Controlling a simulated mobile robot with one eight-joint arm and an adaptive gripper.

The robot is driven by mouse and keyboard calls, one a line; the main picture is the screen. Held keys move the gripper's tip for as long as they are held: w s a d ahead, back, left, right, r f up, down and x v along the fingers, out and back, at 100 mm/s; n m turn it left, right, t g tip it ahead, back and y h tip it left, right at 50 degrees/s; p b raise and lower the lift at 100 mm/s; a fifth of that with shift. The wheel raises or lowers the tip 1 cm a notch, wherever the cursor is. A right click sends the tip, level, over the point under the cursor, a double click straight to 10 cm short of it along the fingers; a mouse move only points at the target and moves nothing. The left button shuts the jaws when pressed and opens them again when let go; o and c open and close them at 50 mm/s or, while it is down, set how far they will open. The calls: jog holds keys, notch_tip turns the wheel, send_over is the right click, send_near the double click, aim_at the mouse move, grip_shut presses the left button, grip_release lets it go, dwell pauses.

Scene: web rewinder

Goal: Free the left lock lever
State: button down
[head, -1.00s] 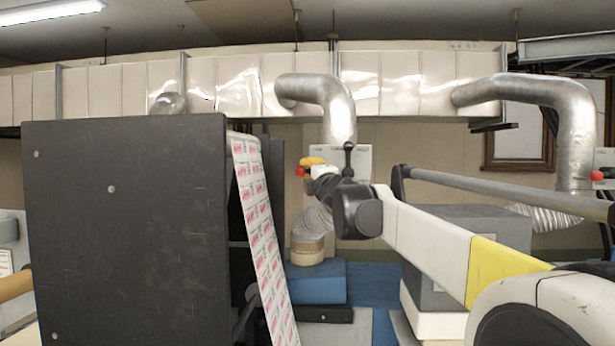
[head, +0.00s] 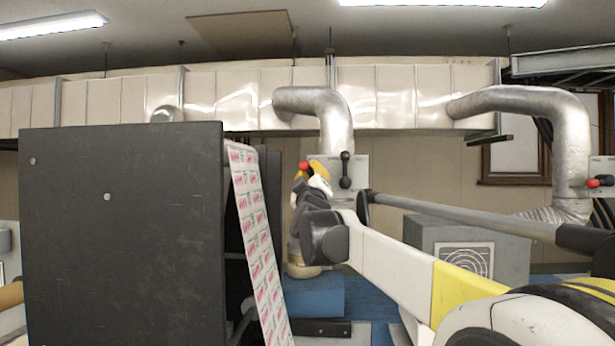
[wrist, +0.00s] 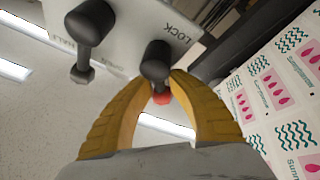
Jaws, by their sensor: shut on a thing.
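The left lock lever's red knob (head: 304,165) shows at the left side of a pale wall panel (head: 362,166) in the head view. My gripper (head: 318,170) is at this knob with its yellow fingers. In the wrist view my gripper (wrist: 165,88) is shut on the left lock lever (wrist: 155,62), whose dark hub sits beside the word LOCK. Only a little of the red knob (wrist: 162,98) shows between the fingertips. A second lever, all black (head: 346,168), stands upright on the same panel; it also shows in the wrist view (wrist: 90,24), apart from my fingers.
A dark machine side plate (head: 120,230) fills the left, with a printed web (head: 255,230) running down its right edge, close to my wrist. Another red-knobbed lever (head: 593,183) is at the far right. A metal duct (head: 330,108) rises behind the panel.

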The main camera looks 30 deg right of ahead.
jog(key=shift+s+d+r+m+g+h, duration=0.1)
jog(key=shift+r+m+g+h, duration=0.1)
jog(key=shift+m+h, duration=0.45)
jog(key=shift+d+r+m+g+h, duration=0.1)
jog(key=shift+m+g+h, duration=0.15)
jog(key=shift+m, duration=0.7)
jog(key=c, duration=1.2)
grip_release()
jog(key=shift+o, duration=0.2)
jog(key=shift+f, duration=0.1)
jog(key=shift+s+a+f, duration=0.15)
jog(key=shift+s, duration=0.05)
jog(key=v, duration=1.1)
jog(key=shift+s+a, duration=0.2)
jog(key=shift+s, duration=0.05)
